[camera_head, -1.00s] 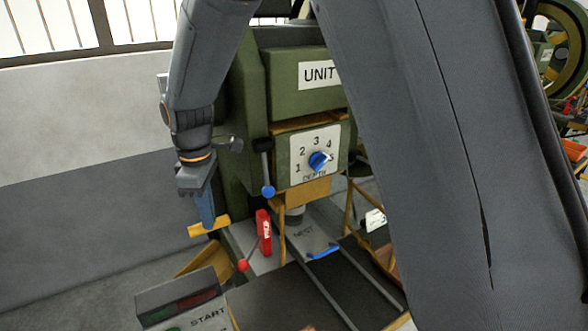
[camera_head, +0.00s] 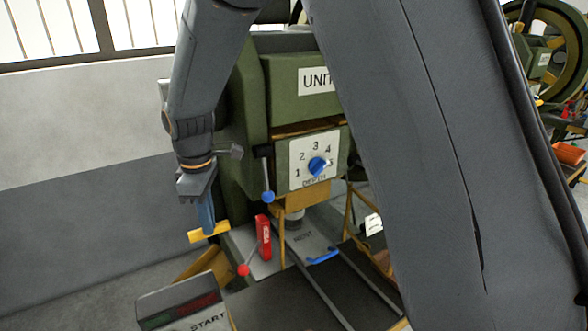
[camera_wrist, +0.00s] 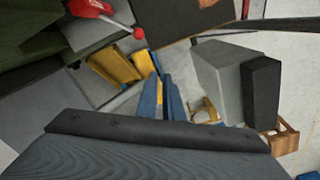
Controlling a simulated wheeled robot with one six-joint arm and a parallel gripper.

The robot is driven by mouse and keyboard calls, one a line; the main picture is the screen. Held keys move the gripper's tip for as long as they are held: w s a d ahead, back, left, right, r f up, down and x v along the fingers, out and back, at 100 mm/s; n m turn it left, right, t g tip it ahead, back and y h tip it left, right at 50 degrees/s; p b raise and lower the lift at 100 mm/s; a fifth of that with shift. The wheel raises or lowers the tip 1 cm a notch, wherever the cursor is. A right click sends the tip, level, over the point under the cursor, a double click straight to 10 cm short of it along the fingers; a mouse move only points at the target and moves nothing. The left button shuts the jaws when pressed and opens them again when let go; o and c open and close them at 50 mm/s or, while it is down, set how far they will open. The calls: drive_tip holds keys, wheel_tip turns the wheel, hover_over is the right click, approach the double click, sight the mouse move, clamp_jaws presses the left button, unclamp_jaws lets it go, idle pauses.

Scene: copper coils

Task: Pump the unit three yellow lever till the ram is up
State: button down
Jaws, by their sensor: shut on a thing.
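The yellow lever (camera_head: 203,235) sticks out low at the left of the green press (camera_head: 290,92). My gripper (camera_head: 207,217) is shut on it from above with its blue fingers, and the lever end shows on both sides. In the wrist view, the blue fingers of my gripper (camera_wrist: 162,97) meet a yellow bar (camera_wrist: 143,62). A grey cylinder (camera_head: 296,213), perhaps the ram, shows below the yellow block under the depth dial, above the nest plate (camera_head: 304,238). My arm hides the unit number on the sign (camera_head: 314,81).
A red-knobbed lever (camera_head: 244,269) and a red block (camera_head: 263,237) stand close right of the yellow lever. A blue-knobbed lever (camera_head: 267,196) hangs beside the depth dial (camera_head: 317,166). A START box (camera_head: 180,302) stands in front. Floor at the left is clear.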

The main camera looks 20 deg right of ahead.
drive_tip(key=s+d+r+p, duration=0.1)
drive_tip(key=s+r+p, duration=0.4)
drive_tip(key=r, duration=0.6)
drive_tip(key=shift+s+d+r, duration=0.15)
drive_tip(key=shift+s+d, duration=0.1)
drive_tip(key=shift+s, duration=0.15)
idle(0.4)
drive_tip(key=shift+w+f, duration=0.25)
drive_tip(key=shift+f, duration=0.45)
drive_tip(key=shift+w+a+f+b, duration=0.1)
drive_tip(key=shift+w+f+b, duration=0.35)
drive_tip(key=shift+f, duration=0.45)
drive_tip(key=shift+w+a+f+b, duration=0.1)
drive_tip(key=shift+w+f+b, duration=0.1)
drive_tip(key=shift+f+b, duration=0.55)
drive_tip(key=shift+w+a+f+b, duration=0.1)
drive_tip(key=shift+w+f+b, duration=0.25)
drive_tip(key=shift+f, duration=0.75)
